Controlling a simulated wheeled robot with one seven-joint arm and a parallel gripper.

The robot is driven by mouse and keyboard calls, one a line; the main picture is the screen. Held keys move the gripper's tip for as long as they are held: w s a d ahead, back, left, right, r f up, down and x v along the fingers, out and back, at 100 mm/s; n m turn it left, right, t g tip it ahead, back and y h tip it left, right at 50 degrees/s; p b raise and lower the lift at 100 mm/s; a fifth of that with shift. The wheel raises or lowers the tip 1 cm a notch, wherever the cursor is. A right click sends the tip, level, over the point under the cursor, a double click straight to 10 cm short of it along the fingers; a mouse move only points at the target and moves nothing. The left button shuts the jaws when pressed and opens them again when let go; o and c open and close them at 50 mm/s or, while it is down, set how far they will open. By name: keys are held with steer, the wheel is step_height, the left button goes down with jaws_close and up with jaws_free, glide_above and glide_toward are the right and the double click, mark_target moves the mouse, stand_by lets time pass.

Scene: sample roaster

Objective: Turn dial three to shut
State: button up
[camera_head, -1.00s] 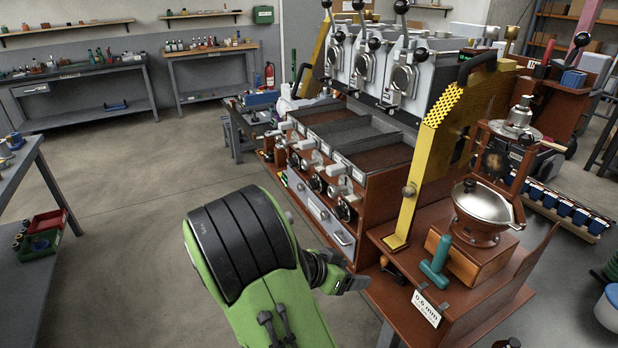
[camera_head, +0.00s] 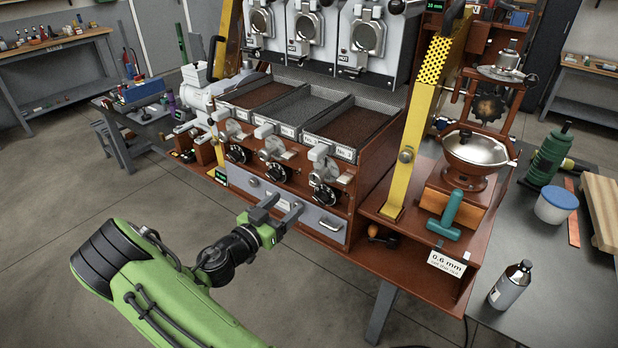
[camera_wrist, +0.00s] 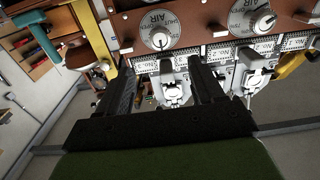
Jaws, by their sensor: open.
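The wrist view is upside down and shows two dials marked AIR, one at left (camera_wrist: 160,37) and one at right (camera_wrist: 250,19). Their settings are too small to read. My gripper (camera_head: 278,206) is open and empty, below and left of the right dial, before the grey drawer. It touches no dial.
The grey drawer (camera_head: 329,225) has a protruding handle. A yellow upright (camera_head: 408,160) and a hand mill (camera_head: 476,150) stand to the right. Open floor lies left of the machine.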

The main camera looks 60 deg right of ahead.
mark_target(314, 180)
steer(key=d, duration=0.4)
steer(key=s+d, duration=0.1)
steer(key=d, duration=0.4)
steer(key=s+d+p, duration=0.1)
steer(key=d, duration=0.3)
steer(key=shift+d, duration=0.4)
steer(key=c, duration=1)
